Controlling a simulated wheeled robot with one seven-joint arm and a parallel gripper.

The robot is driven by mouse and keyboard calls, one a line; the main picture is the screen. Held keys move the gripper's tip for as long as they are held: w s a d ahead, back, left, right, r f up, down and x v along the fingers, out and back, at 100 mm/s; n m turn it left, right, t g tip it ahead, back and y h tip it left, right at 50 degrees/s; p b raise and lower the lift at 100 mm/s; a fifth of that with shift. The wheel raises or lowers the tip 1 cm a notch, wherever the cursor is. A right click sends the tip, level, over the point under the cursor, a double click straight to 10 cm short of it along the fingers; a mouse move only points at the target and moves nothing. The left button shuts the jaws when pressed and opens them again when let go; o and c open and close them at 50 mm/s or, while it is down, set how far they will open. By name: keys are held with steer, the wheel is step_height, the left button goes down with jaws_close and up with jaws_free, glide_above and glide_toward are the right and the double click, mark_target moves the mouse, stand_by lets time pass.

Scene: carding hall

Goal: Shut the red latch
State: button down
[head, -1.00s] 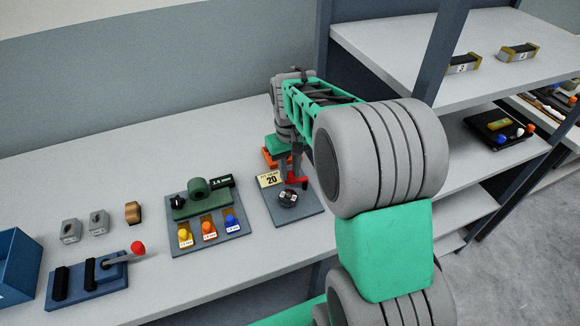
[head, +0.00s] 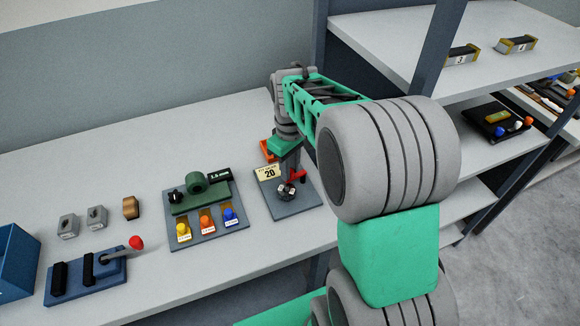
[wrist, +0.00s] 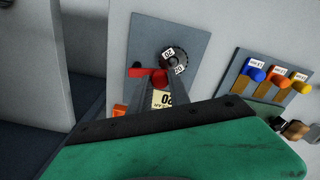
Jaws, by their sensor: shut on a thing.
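The red latch (head: 298,175) is on a grey plate (head: 308,204) on the bench, beside a round dark dial (head: 285,190) with white number labels. In the wrist view the latch (wrist: 136,72) shows as a red bar with a red block at its right end, just beside the dial (wrist: 175,59). My gripper (head: 291,170) reaches down to the plate from above. In the wrist view its fingers (wrist: 161,83) are shut on the red block of the latch. The fingers and palm hide part of the latch, so its full angle is hard to tell.
A card marked 20 (head: 269,173) and an orange block (head: 267,150) are close to my gripper. Left of it are a board with yellow, orange and blue knobs (head: 209,230) and a blue fixture with a red-knobbed lever (head: 137,243). A shelf post (head: 319,60) rises behind my arm.

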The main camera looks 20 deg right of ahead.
steer(key=c, duration=1.2)
jaws_free()
step_height(320, 180, up, 8)
steer(key=shift+f+b, duration=0.1)
steer(key=shift+b, duration=0.3)
